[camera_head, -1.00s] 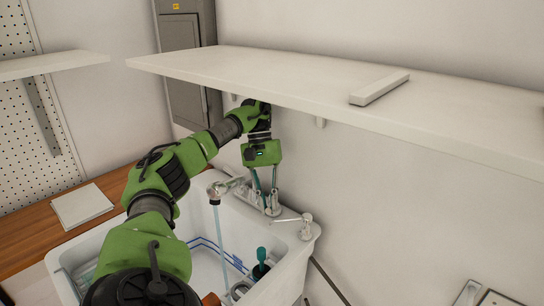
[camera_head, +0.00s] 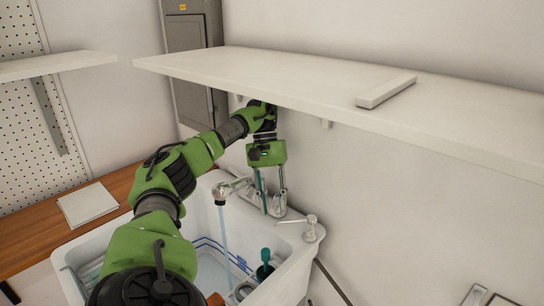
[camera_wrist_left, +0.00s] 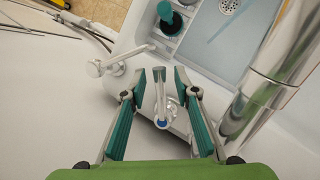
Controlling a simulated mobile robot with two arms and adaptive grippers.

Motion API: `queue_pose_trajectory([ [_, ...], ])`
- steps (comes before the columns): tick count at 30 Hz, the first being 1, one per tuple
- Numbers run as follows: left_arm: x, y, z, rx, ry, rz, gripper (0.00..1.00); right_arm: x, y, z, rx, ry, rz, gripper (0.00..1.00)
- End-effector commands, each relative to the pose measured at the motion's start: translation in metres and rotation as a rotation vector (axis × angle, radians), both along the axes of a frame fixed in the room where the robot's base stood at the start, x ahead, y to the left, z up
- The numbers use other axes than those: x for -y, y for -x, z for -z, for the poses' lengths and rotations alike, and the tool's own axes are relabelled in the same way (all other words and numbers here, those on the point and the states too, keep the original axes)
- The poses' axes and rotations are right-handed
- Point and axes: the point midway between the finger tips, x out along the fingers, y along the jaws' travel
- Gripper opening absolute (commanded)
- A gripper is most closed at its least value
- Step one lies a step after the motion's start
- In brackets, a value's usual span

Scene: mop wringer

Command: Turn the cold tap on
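The cold tap (camera_wrist_left: 160,100) is a chrome lever with a blue mark at its base; in the left wrist view it lies between my left gripper's fingers. My left gripper (camera_wrist_left: 158,82) is open, one teal-padded finger on each side of the lever, with visible gaps. In the head view my left gripper (camera_head: 270,205) points down at the faucet behind the sink. The chrome spout (camera_head: 224,189) pours a stream of water (camera_head: 223,232) into the basin. Another chrome lever handle (camera_head: 311,222) stands to the right; it shows at left in the wrist view (camera_wrist_left: 95,68). My right gripper is not in view.
The white sink (camera_head: 305,258) holds a teal-handled tool (camera_head: 265,256) and a blue wire rack. A white shelf (camera_head: 330,90) overhangs the faucet and my arm. A wooden counter (camera_head: 35,235) with a pale flat slab (camera_head: 88,204) is on the left.

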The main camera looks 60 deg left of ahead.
Motion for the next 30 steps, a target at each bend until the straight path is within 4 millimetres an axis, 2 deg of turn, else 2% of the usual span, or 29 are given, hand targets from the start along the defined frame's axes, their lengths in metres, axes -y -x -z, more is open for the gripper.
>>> queue_pose_trajectory([
  [10,-0.011,-0.005,-0.026,0.006,0.000,-0.001,0.28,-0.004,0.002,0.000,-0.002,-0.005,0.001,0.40],
  [30,-0.027,-0.010,-0.062,0.002,0.002,0.001,0.28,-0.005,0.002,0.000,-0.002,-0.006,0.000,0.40],
])
